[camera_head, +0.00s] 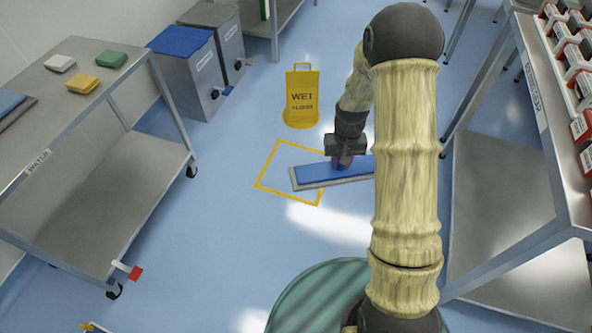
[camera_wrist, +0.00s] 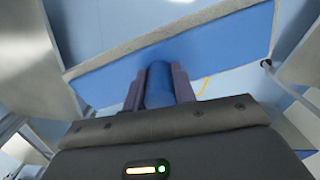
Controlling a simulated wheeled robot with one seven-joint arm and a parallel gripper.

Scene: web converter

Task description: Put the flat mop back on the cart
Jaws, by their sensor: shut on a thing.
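The flat mop (camera_head: 312,174) is a long blue pad with a grey edge, lying level across the yellow floor outline in the head view. I cannot tell whether it touches the floor. My gripper (camera_head: 342,162) is over it, pointing down. In the wrist view the mop (camera_wrist: 220,55) spans the picture, and my gripper (camera_wrist: 159,88) is shut on its blue rounded grip piece (camera_wrist: 158,82). My arm hides the mop's right end in the head view. A steel cart (camera_head: 130,80) on casters stands at the left, its top above a lower shelf (camera_head: 120,195).
Sponges or cloths (camera_head: 98,60) and a blue-and-grey flat thing (camera_head: 12,108) lie on the left cart's top. A yellow wet-floor sign (camera_head: 302,95) stands behind the mop. Bins (camera_head: 190,80) stand at the back. A steel rack (camera_head: 515,210) is at right. Floor between cart and mop is clear.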

